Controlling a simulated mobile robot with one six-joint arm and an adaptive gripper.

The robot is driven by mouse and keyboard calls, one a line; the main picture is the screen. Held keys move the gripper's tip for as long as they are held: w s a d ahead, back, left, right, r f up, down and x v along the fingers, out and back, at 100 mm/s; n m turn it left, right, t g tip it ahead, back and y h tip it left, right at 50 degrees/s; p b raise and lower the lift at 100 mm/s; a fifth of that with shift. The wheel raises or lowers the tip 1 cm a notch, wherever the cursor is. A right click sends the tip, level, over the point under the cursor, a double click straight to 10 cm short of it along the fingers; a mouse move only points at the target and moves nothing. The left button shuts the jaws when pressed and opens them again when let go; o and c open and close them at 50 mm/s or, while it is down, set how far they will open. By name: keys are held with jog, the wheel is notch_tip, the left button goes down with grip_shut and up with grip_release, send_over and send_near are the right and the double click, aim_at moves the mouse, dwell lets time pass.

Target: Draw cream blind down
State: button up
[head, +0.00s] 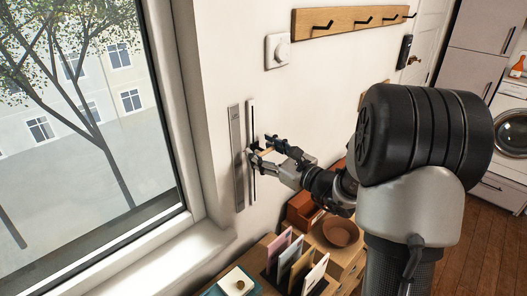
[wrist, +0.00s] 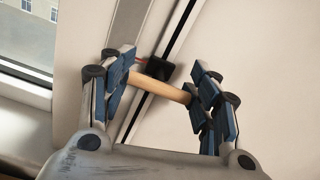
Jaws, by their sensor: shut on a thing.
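A narrow upright slotted track (head: 251,115) is fixed to the wall right of the window. A black slider block (wrist: 160,69) sits in its dark slot, with a light wooden handle (wrist: 158,87) projecting from it. My gripper (head: 262,147) is at about mid-height of the track, shut on this handle. In the wrist view its blue-padded fingers (wrist: 160,84) stand at either end of the handle. A grey strip (head: 236,160) with a small mark runs beside the track. The window (head: 80,100) shows bare glass; no cream blind is visible in these frames.
A wooden hook rail (head: 340,20) and a white dial plate (head: 278,50) are on the wall above. Below my arm, a wooden cabinet carries a brown bowl (head: 340,232), a card rack (head: 295,264) and a white box (head: 237,284). The window sill (head: 150,262) juts out left.

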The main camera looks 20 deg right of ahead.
aim_at(254, 200)
jog(key=shift+a+f, duration=0.1)
jog(key=shift+f, duration=0.2)
jog(key=shift+c, duration=0.6)
notch_tip(254, 200, down, 20)
jog(key=b, duration=1.6)
jog(key=shift+a+f, duration=0.1)
jog(key=shift+f, duration=0.05)
jog(key=shift+c, duration=0.2)
jog(key=o, duration=1.4)
jog(key=shift+s, duration=0.1)
jog(key=shift+o, duration=0.3)
jog(key=shift+r, duration=0.2)
